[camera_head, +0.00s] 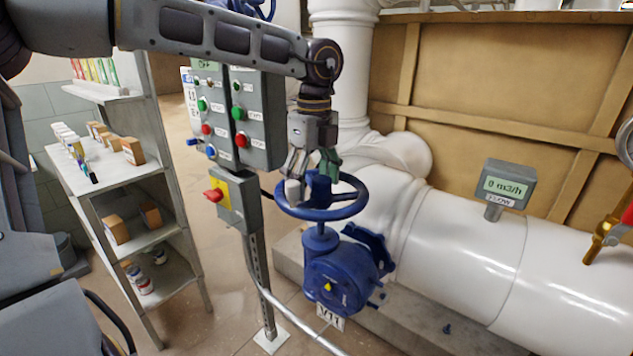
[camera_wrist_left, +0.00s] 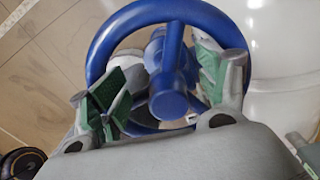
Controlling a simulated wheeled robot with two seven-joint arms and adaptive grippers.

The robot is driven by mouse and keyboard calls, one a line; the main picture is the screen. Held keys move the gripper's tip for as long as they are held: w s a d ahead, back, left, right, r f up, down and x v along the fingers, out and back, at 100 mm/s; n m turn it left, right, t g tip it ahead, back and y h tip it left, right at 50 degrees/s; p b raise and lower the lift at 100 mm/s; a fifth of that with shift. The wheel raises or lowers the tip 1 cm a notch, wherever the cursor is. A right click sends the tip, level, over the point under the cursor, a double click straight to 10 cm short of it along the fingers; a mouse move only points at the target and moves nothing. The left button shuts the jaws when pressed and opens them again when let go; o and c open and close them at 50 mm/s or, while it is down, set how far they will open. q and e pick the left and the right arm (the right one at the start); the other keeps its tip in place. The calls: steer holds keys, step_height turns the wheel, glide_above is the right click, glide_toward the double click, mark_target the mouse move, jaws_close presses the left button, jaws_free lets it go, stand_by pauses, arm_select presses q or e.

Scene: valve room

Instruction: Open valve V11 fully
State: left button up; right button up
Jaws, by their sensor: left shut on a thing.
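Valve V11 has a blue handwheel (camera_head: 350,206) on top of a blue body (camera_head: 335,279), with a white tag (camera_head: 330,318) reading V11 below. My left gripper (camera_head: 312,172) comes down from above onto the handwheel and is shut on it near the hub. In the left wrist view the wheel's rim, spokes and round hub (camera_wrist_left: 168,104) lie between the two green-padded fingers. Exact finger contact is partly hidden by the gripper's own body. A flow display (camera_head: 507,187) on the white pipe reads 0 m3/h. My right gripper is not in view.
A shelf (camera_head: 120,175) with small boxes is farther left. A large white pipe (camera_head: 465,245) runs behind the valve and to the right.

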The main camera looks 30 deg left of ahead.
mark_target(330, 181)
arm_select(q)
steer(key=d+r, duration=0.1)
steer(key=d, duration=0.1)
steer(key=d+r+p, duration=0.1)
steer(key=d+r, duration=0.1)
steer(key=shift+s+d, duration=0.1)
steer(key=shift+a+r+p, duration=0.75)
steer(key=shift+a+p, duration=0.1)
steer(key=shift+a, duration=0.05)
steer(key=shift+d+r+p, duration=0.2)
steer(key=shift+r+p, duration=0.4)
steer(key=shift+r, duration=0.35)
steer(key=shift+a, duration=0.3)
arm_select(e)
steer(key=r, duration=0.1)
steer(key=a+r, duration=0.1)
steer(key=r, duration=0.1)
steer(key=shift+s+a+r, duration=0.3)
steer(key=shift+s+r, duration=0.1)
arm_select(q)
steer(key=shift+d, duration=0.1)
steer(key=shift+r, duration=0.15)
